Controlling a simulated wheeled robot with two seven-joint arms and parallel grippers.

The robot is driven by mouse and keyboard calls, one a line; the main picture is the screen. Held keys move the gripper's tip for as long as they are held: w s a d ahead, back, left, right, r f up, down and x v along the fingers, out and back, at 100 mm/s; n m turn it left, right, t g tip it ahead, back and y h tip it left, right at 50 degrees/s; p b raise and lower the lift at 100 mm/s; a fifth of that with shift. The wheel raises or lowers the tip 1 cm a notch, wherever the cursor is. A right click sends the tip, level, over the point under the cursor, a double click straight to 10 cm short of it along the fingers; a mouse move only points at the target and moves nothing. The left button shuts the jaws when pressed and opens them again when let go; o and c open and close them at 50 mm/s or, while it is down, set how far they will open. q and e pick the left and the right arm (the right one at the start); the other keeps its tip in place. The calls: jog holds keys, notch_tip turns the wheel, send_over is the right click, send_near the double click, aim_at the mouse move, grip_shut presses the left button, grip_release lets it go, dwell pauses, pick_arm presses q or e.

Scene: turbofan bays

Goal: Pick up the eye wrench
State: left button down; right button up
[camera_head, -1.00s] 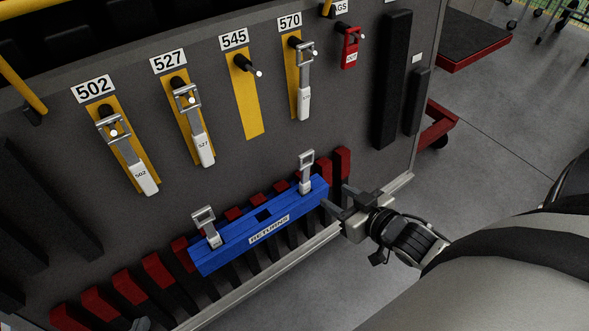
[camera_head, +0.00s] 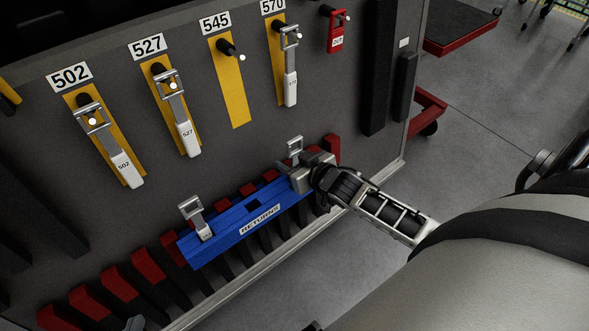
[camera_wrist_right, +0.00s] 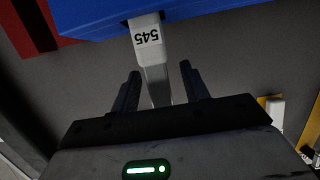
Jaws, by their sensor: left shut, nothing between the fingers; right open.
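An eye wrench (camera_head: 295,146) with a pale metal square head stands in the right end of the blue RETURNS tray (camera_head: 220,246). In the right wrist view its white tag (camera_wrist_right: 147,37) reads 545, upside down, just beside the blue tray wall (camera_wrist_right: 90,14). My right gripper (camera_head: 300,176) is at that end of the tray and hides the wrench's lower part. In the right wrist view the gripper (camera_wrist_right: 160,72) is open, its fingers on either side of the shank (camera_wrist_right: 156,82). I cannot tell whether they touch it.
A second wrench (camera_head: 191,216) stands in the tray's left part. Wrenches hang under 502 (camera_head: 108,143), 527 (camera_head: 175,110) and 570 (camera_head: 289,72); the 545 peg (camera_head: 230,48) is empty. A red tag (camera_head: 336,30) hangs right. Red-topped slats (camera_head: 120,284) line the panel's foot.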

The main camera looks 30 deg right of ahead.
jog(key=shift+w+f, duration=0.2)
jog(key=shift+w, duration=0.15)
grip_shut()
jog(key=shift+r, duration=0.1)
notch_tip(320, 180, up, 10)
jog(key=p, duration=0.2)
